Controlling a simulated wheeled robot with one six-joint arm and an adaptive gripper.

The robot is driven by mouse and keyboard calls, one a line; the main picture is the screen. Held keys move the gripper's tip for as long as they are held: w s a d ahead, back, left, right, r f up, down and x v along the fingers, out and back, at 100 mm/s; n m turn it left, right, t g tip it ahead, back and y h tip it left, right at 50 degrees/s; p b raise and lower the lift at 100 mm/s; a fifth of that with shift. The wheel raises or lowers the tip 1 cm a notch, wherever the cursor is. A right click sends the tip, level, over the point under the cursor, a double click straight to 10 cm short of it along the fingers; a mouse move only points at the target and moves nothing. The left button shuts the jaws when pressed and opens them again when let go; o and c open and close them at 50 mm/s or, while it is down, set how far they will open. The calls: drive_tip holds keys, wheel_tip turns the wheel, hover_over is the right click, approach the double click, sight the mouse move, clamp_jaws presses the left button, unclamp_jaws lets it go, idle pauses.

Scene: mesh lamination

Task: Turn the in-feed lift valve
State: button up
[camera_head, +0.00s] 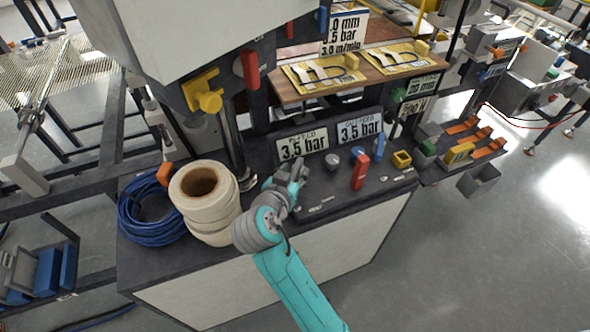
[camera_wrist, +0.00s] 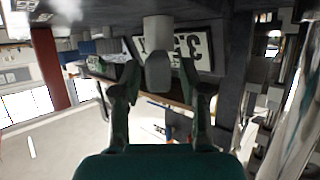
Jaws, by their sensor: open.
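My gripper (camera_head: 287,177) is low over the dark worktop, in front of the left "3.5 bar" sign (camera_head: 302,145). In the wrist view its two fingers (camera_wrist: 159,72) are apart, with a grey knob on a pale round base (camera_wrist: 158,62) between them. I cannot tell whether the fingers touch it. The head view hides this knob behind the gripper. Further right on the worktop are a grey round knob (camera_head: 332,161), a red lever (camera_head: 360,172) and a blue lever (camera_head: 379,147). Which one is the in-feed lift valve cannot be read.
White rolls (camera_head: 205,200) and a coil of blue hose (camera_head: 148,212) lie left of my gripper. A second "3.5 bar" sign (camera_head: 360,127) stands behind the knobs. A wooden shelf with yellow-framed trays (camera_head: 322,72) overhangs the back.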

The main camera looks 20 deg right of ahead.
drive_tip(key=shift+x, duration=0.75)
clamp_jaws()
